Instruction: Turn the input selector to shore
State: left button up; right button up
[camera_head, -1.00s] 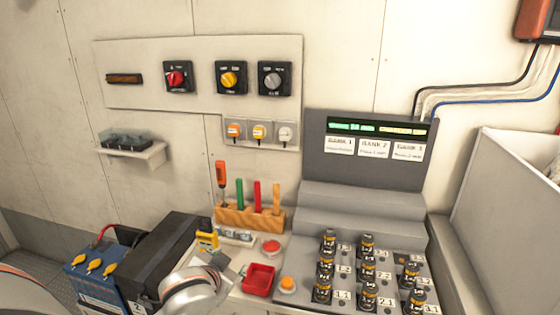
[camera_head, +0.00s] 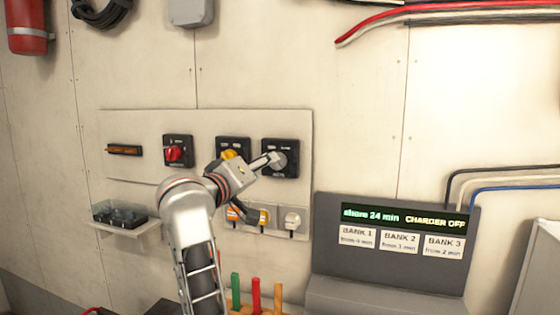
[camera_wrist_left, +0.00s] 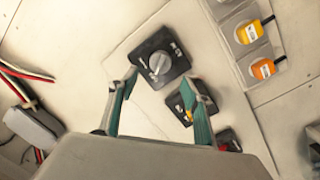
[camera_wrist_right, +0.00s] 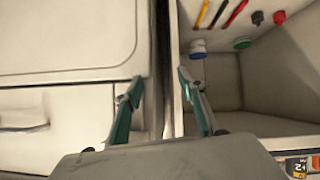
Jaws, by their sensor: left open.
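Three rotary selectors sit on a pale wall panel: one with a red knob (camera_head: 173,153), one with a yellow knob (camera_head: 229,155), and one with a grey knob (camera_head: 278,161). Their labels are too small to read. My left gripper (camera_head: 265,188) is open at the panel, partly covering the yellow and grey selectors. In the left wrist view the grey knob (camera_wrist_left: 160,63) lies ahead between the spread fingers (camera_wrist_left: 160,79); contact cannot be told. The display (camera_head: 403,217) reads "shore 24 min" and "CHARGER OFF". My right gripper (camera_wrist_right: 160,79) is open and empty, seen only in its wrist view.
Below the selectors are orange, yellow and white plugs (camera_head: 291,222) on a small plate. A shelf (camera_head: 120,231) holds a dark tray at left. Upright coloured handles (camera_head: 255,294) stand below. In the right wrist view an open bin (camera_wrist_right: 275,75) lies beyond the gripper.

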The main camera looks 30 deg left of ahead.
pick_arm(q)
jog(key=w+a, duration=0.1)
jog(key=w, duration=0.6)
jog(key=shift+w, duration=0.2)
pick_arm(e)
jog(key=shift+s+f, duration=0.3)
jog(key=shift+s, duration=0.2)
jog(key=shift+s+f, duration=0.25)
jog(key=shift+s, duration=0.2)
pick_arm(q)
jog(key=c, duration=1.1)
pick_arm(e)
jog(key=shift+s+f, duration=0.15)
jog(key=shift+s, duration=0.1)
